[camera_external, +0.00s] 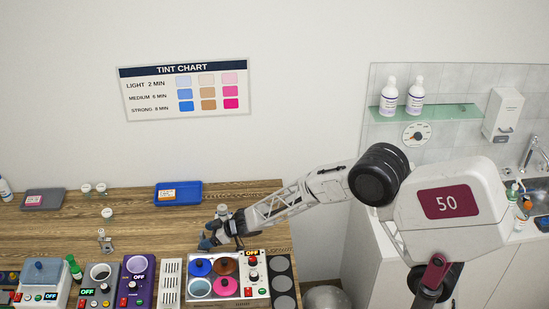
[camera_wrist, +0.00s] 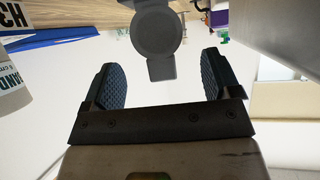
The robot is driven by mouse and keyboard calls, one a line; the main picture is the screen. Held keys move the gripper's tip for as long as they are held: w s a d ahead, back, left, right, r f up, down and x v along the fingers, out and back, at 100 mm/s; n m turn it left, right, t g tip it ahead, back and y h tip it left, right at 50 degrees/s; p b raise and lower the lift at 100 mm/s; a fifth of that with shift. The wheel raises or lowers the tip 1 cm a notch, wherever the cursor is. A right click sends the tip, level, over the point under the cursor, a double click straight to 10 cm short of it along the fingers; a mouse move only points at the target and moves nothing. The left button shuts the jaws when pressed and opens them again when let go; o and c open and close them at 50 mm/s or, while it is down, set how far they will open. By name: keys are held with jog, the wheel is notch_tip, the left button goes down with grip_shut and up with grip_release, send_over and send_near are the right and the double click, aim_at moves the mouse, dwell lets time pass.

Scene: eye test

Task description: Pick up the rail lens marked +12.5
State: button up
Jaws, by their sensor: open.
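My gripper (camera_external: 208,236) is at the left end of my arm, above the wooden counter and just behind the tinting unit. In the wrist view my gripper (camera_wrist: 160,65) is open, with two dark ribbed fingers wide apart and nothing between their pads. A dark grey disc (camera_wrist: 158,32) with a tab below it shows at the top, beyond the fingers. No mark on it can be read, and I cannot tell if it is a rail lens. I can read +12.5 nowhere in either view.
The tinting unit (camera_external: 228,292) has several coloured pots. A purple device (camera_external: 136,281) and a white rack (camera_external: 169,284) stand left of it. A blue tray (camera_external: 178,193) and small white jars (camera_external: 107,213) are farther back. The counter's middle is mostly bare.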

aim_at(204, 236)
jog(key=shift+x, duration=2.5)
jog(key=c, duration=1.1)
jog(key=shift+r, duration=0.1)
jog(key=shift+r, duration=4.95)
